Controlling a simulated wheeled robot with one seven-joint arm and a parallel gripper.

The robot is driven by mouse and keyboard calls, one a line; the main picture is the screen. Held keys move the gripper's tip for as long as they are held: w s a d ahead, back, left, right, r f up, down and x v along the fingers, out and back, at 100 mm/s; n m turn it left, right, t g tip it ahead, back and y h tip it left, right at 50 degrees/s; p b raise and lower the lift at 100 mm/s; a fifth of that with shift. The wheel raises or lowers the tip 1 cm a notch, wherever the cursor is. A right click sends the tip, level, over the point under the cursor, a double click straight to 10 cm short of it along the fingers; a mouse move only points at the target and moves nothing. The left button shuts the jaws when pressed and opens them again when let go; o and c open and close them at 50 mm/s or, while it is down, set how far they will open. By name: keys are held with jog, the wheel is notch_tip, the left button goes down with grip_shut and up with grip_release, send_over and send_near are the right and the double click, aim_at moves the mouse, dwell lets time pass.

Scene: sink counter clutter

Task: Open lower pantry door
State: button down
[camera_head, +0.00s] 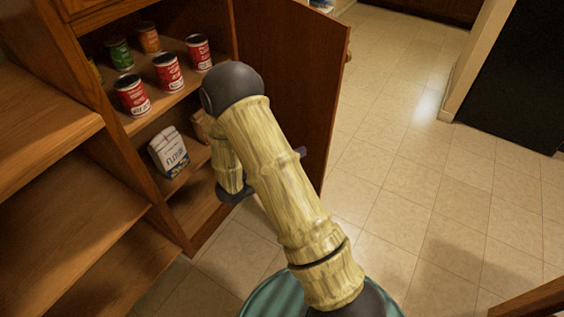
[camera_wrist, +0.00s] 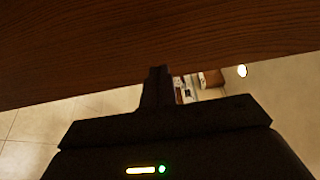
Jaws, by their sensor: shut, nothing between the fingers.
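The pantry door (camera_head: 308,85) stands swung wide open to the right of the cabinet in the head view. Its brown wood panel (camera_wrist: 150,45) fills the top of the wrist view. My gripper (camera_wrist: 158,72) is shut and empty, with its fingertips in front of or against the panel near its lower edge; I cannot tell if they touch. In the head view my arm crosses in front of the door and covers part of it. A small bright round spot (camera_wrist: 242,71) shows at the panel's edge in the wrist view, possibly a knob.
The open pantry holds several cans (camera_head: 168,72) on its upper shelf and a flour bag (camera_head: 169,152) below. Bare wooden shelves (camera_head: 60,215) stand at left. Tiled floor (camera_head: 410,150) is clear to the right. A dark appliance (camera_head: 515,90) stands at far right.

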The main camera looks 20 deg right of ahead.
aim_at(316, 143)
jog(key=x, duration=0.4)
jog(key=shift+w, duration=0.1)
